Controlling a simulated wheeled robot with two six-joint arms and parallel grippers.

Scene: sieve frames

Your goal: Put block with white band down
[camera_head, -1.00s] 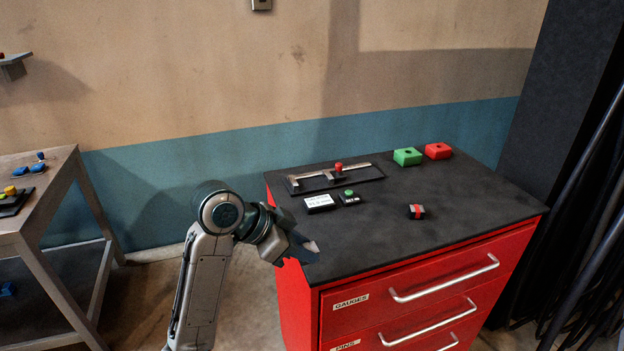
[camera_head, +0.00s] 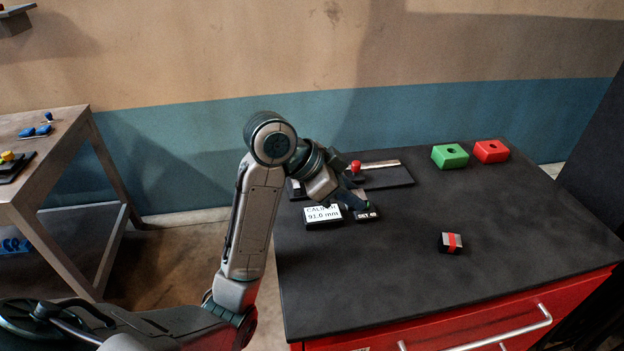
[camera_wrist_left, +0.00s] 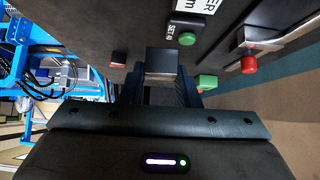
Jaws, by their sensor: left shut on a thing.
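My left gripper (camera_head: 352,196) is over the bench, close to the SET button box. In the left wrist view its fingers (camera_wrist_left: 161,88) are shut on a dark block (camera_wrist_left: 162,62). My right gripper is not in view.
A dark block with a red band (camera_head: 451,243) lies to the right on the bench. A display (camera_head: 323,216), the SET box (camera_head: 366,215) and a caliper with a red knob (camera_head: 356,166) are near the gripper. Green (camera_head: 450,156) and red (camera_head: 491,151) blocks stand behind. The front middle is clear.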

